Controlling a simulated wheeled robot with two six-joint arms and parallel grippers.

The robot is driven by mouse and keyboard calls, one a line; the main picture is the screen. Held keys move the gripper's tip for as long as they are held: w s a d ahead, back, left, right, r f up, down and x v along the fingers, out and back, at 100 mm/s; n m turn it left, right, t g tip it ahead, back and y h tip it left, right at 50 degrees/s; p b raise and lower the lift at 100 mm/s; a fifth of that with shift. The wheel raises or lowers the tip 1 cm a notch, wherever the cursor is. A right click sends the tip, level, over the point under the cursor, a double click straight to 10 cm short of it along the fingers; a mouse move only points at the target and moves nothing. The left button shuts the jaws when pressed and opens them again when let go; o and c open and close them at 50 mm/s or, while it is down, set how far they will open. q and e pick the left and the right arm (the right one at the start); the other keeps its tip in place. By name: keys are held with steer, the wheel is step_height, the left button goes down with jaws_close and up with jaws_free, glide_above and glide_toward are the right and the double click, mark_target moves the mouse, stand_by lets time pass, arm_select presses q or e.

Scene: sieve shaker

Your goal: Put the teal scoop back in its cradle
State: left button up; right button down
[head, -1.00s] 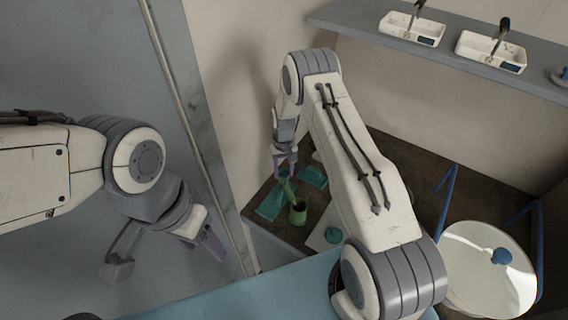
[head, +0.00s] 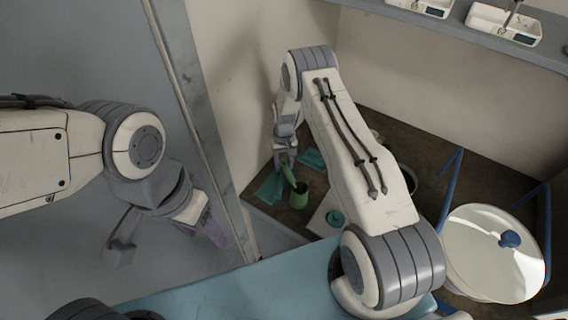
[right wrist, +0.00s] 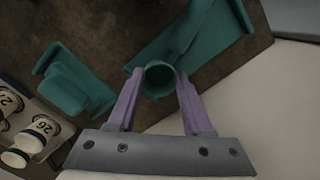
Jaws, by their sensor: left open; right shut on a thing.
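My right gripper (right wrist: 160,80) is shut on the end of the teal scoop's handle, whose round end (right wrist: 160,78) shows between the purple fingertips. In the head view the scoop (head: 288,175) looks greener and slants down right to a green cup (head: 299,196). I cannot tell whether the cup touches the surface. A teal cradle (head: 268,189) lies left of the scoop, partly behind it in the right wrist view (right wrist: 228,43). A second teal cradle (head: 312,159) lies on the other side, also in the wrist view (right wrist: 88,93). My left gripper (head: 208,228) is open, empty, away from the bench.
White numbered jars (right wrist: 38,132) stand beside the second cradle. A large round pan (head: 490,270) with a blue knob and blue bars stands right. White scales (head: 505,22) sit on the shelf.

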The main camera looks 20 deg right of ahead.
steer(key=shift+f+b, duration=0.6)
steer(key=shift+f, duration=0.05)
steer(key=shift+c, duration=1.2)
jaws_free()
steer(key=shift+r, duration=0.1)
steer(key=shift+r, duration=0.1)
